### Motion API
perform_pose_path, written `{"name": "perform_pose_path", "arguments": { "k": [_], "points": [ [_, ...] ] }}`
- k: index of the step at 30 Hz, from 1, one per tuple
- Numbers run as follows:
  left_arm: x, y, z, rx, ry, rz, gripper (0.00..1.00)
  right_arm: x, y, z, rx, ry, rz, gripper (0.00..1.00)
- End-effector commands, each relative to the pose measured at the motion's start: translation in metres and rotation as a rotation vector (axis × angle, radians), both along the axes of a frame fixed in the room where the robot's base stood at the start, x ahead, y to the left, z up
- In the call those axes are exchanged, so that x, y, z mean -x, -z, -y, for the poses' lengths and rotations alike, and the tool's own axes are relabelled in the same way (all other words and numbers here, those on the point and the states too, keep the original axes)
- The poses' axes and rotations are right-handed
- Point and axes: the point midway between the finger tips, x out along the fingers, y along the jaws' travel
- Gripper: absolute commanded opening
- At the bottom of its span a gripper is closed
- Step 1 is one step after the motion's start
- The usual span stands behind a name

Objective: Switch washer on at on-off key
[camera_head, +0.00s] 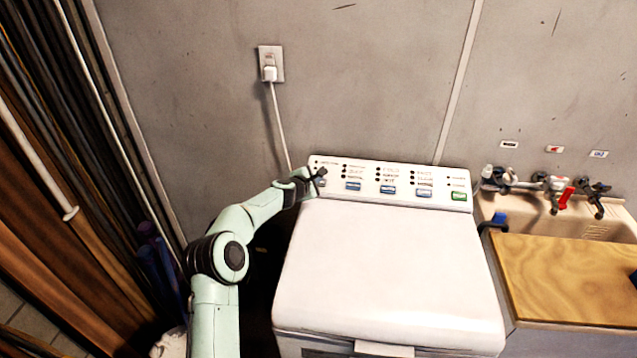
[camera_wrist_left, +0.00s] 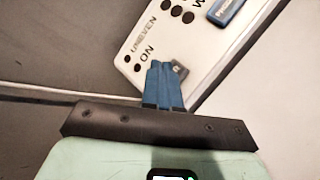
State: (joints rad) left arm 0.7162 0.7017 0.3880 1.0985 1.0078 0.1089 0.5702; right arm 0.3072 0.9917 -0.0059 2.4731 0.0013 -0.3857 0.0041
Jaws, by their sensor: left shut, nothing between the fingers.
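The white washer (camera_head: 390,275) stands in the middle of the head view with its lid shut. Its control panel (camera_head: 330,163) runs along the back edge, with several blue keys and one green key (camera_head: 459,196) at the right end. My left gripper (camera_head: 318,178) is at the panel's left end, shut and empty. In the left wrist view its blue fingertips (camera_wrist_left: 165,75) lie over a small grey-blue key (camera_wrist_left: 180,70) beside the "ON" label and partly hide it. I cannot tell whether they touch it. My right gripper is not in view.
A wall outlet with a plug (camera_head: 270,72) and cord is behind the washer. A sink (camera_head: 540,215) with taps and a wooden board (camera_head: 565,280) adjoins on the right. Brown planks (camera_head: 50,240) stand at the left.

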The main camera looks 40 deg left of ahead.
Motion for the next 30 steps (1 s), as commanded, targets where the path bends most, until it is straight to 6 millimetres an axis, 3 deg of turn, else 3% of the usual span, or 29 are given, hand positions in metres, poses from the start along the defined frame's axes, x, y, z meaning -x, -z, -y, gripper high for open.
{"name": "perform_pose_path", "arguments": {
  "k": [30],
  "points": [
    [-0.0037, 0.0109, -0.0019, 0.000, 0.001, -0.001, 0.00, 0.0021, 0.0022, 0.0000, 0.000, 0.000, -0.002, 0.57]
  ]
}}
